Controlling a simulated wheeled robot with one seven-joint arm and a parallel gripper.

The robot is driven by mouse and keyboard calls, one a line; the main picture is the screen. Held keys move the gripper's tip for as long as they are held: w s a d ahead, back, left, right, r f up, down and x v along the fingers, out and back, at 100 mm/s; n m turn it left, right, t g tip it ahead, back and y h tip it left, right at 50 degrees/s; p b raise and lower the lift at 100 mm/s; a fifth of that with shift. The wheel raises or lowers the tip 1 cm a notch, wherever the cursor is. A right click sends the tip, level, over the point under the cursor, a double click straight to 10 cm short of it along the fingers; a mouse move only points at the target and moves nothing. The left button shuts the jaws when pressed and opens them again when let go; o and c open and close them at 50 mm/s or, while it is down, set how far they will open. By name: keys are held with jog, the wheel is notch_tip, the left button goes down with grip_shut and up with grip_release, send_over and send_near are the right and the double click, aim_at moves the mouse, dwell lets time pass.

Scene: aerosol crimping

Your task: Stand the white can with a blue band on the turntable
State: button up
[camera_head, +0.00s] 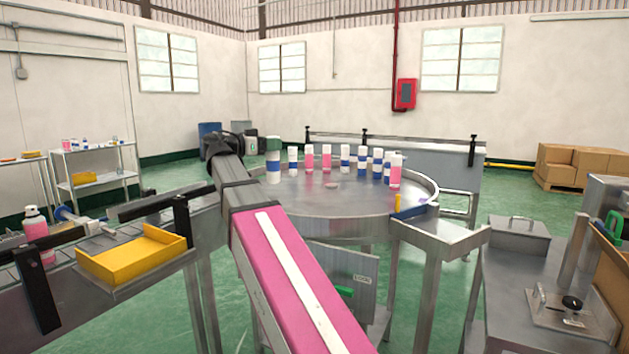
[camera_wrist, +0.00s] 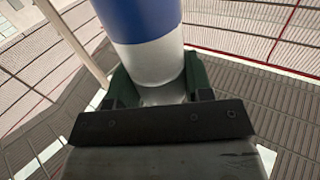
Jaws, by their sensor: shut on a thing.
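My gripper (camera_wrist: 158,88) is shut on the white can with a blue band (camera_wrist: 150,50). Its dark green fingers sit on both sides of the can's white end, and the blue band lies beyond them. The rest of the can runs out of the wrist view. In the head view a larger-looking white and blue can (camera_head: 273,168) stands upright at the left of the turntable, beside the end of my arm; it seems to be the held one. I cannot tell whether its base touches. The turntable (camera_head: 325,205) is a round steel table with a low rim.
Several white, blue and pink cans (camera_head: 345,158) stand along the turntable's back and right. A yellow tray (camera_head: 130,262) is at left, near a pink bottle (camera_head: 36,228). A steel bench (camera_head: 520,275) stands at right.

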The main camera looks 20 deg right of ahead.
aim_at(278, 173)
jog(key=w+d+f, duration=0.3)
jog(key=d+f, duration=0.7)
jog(key=shift+w+f, duration=0.25)
jog(key=shift+w, duration=0.1)
jog(key=o, duration=1.3)
jog(key=shift+f, duration=0.1)
jog(key=a, duration=0.7)
jog(key=shift+s+a, duration=0.2)
jog(key=shift+s, duration=0.1)
